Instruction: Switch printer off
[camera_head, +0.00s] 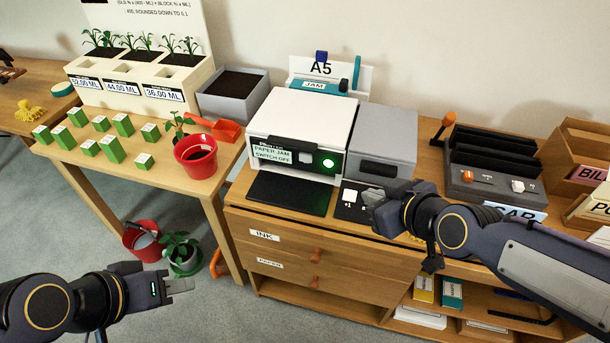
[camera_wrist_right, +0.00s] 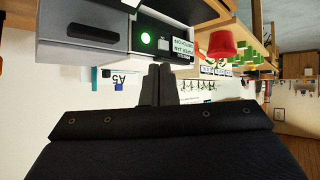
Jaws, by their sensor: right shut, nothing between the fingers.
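The printer (camera_head: 303,118) is a white box on the wooden cabinet. Its display (camera_head: 272,152) reads "PAPER JAM SWITCH OFF". A round button glows green (camera_head: 328,162) at the right of its dark front panel. The button also shows in the right wrist view (camera_wrist_right: 145,39), which is upside down. My right gripper (camera_head: 372,199) is shut and empty, in front of the printer's right side and apart from the button in the head view. My left gripper (camera_head: 190,286) is low at the left, away from the printer; its finger gap is unclear.
A grey unit (camera_head: 385,135) stands right of the printer, with a black tray (camera_head: 290,194) in front of the printer. A red pot (camera_head: 195,157) and several green-and-white boxes stand on the left table. A black organizer (camera_head: 495,165) is at the right. Open floor lies below left.

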